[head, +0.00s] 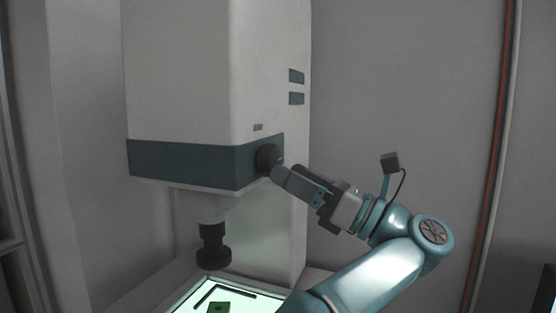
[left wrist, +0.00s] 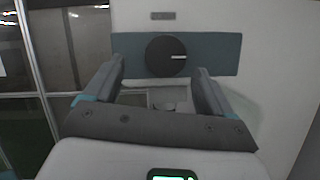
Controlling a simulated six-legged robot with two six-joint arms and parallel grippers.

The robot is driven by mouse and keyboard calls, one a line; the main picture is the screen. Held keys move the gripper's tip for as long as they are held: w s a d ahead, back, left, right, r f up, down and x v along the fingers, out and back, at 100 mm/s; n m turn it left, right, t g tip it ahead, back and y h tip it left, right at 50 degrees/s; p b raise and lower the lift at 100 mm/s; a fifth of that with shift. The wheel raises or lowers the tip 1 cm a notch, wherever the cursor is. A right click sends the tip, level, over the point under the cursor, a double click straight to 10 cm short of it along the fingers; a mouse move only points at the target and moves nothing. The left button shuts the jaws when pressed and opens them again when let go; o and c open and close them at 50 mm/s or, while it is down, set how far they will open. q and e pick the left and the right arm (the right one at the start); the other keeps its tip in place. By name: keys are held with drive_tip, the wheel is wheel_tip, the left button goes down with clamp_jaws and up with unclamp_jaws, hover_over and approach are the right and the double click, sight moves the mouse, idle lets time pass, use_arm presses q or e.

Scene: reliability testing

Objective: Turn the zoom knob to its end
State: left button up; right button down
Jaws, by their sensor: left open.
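The zoom knob (head: 266,160) is a round black knob on the dark blue-grey band of a tall pale microscope-like machine. In the left wrist view the knob (left wrist: 166,56) faces me, and its white mark points to the right. My left gripper (head: 279,172) is open, with its fingertips close to the knob. In the left wrist view the two fingers of my left gripper (left wrist: 158,68) stand to the left and right of the knob's lower part, with gaps showing. I cannot tell how deep the fingers reach around it. My right gripper is not in view.
A black lens (head: 212,247) hangs under the machine's head. Below it, a lit stage (head: 184,302) holds a small green piece (head: 218,307) and a dark angled strip. A grey wall stands behind, with reddish vertical pipes (head: 503,120) at right.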

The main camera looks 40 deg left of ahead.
sight(268, 160)
use_arm(q)
drive_tip(key=x, duration=0.1)
drive_tip(key=p+x, duration=0.1)
drive_tip(key=x, duration=0.2)
drive_tip(key=shift+w+a+f+p, duration=0.1)
drive_tip(key=shift+w+a+p, duration=0.05)
drive_tip(key=shift+w+p, duration=0.15)
drive_tip(key=shift+w, duration=0.15)
drive_tip(key=c, duration=1.1)
